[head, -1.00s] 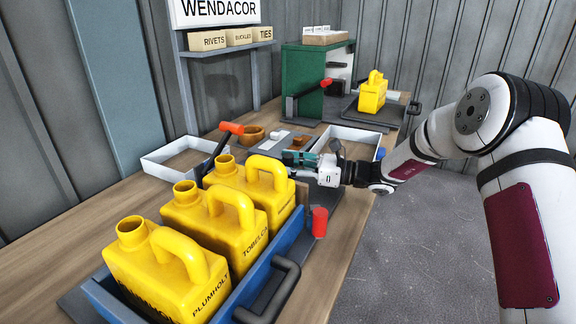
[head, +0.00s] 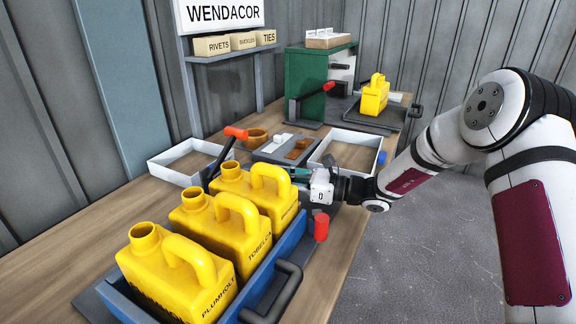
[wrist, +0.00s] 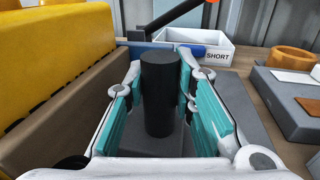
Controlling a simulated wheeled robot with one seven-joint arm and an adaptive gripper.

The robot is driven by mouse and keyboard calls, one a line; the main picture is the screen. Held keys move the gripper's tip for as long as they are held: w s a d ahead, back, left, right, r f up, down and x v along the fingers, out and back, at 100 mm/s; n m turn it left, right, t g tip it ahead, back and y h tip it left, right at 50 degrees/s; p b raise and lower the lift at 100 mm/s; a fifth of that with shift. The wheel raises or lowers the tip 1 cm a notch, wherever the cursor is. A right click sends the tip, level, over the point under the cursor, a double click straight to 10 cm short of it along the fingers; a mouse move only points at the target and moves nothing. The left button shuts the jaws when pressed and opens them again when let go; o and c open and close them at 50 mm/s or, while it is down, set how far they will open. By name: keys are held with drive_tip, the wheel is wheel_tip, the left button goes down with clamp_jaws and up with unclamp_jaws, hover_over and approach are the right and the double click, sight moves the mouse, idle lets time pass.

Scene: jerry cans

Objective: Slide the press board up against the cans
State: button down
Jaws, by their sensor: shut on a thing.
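Three yellow jerry cans stand in a row in a blue-sided tray (head: 262,277): the near can (head: 185,262), the middle can (head: 228,225) and the far can (head: 268,190). My gripper (head: 302,176) is beside the far can, at the far end of the row. In the wrist view my gripper (wrist: 160,100) is shut on a black upright post (wrist: 158,95), which stands between its teal pads. A brown board face (wrist: 75,95) lies left of the fingers, close beside a yellow can.
A red-tipped lever (head: 236,132) rises behind the cans, and a red knob (head: 321,228) is near the tray's right side. White open boxes (head: 160,170) and a grey tray with small blocks lie beyond. Another yellow can (head: 375,96) stands near a green cabinet (head: 308,85).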

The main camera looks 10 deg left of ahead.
drive_tip(key=shift+s+a, duration=0.2)
drive_tip(key=shift+s, duration=0.3)
drive_tip(key=shift+s+a, duration=0.15)
drive_tip(key=shift+s, duration=0.3)
drive_tip(key=c, duration=1.3)
unclamp_jaws()
drive_tip(key=d, duration=0.4)
drive_tip(key=s+d, duration=0.1)
drive_tip(key=d, duration=0.7)
drive_tip(key=shift+s, duration=0.4)
